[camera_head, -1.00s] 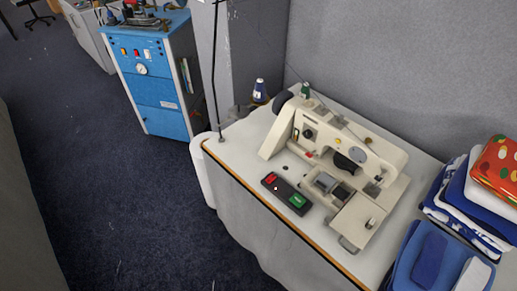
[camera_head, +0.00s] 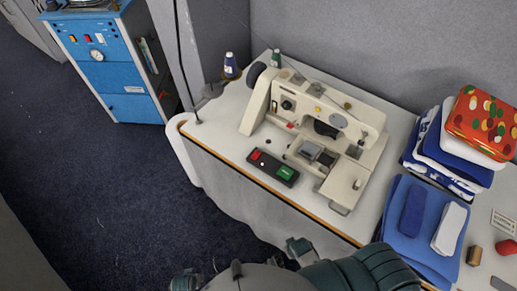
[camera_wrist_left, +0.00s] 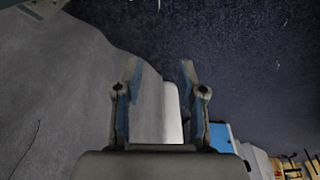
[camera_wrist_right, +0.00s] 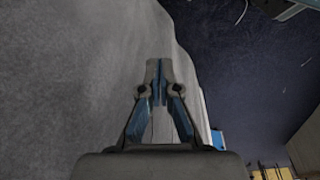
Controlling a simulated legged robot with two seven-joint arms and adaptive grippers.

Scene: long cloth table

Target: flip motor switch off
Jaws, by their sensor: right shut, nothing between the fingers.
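The motor switch is a dark box (camera_head: 273,168) on the front left of the white sewing table, in front of the sewing machine (camera_head: 313,124). It has a red button (camera_head: 256,155) at its left end and a green button (camera_head: 286,172) at its right end. My left gripper (camera_wrist_left: 160,72) is open and empty in the left wrist view, facing the grey cloth and dark floor. My right gripper (camera_wrist_right: 159,66) is shut and empty in the right wrist view, before the grey cloth. The switch shows in neither wrist view. Neither gripper touches it.
The table's front edge (camera_head: 302,205) lies between my body and the switch. Thread spools (camera_head: 230,66) stand at the back left. A blue cabinet (camera_head: 115,75) stands on the floor.

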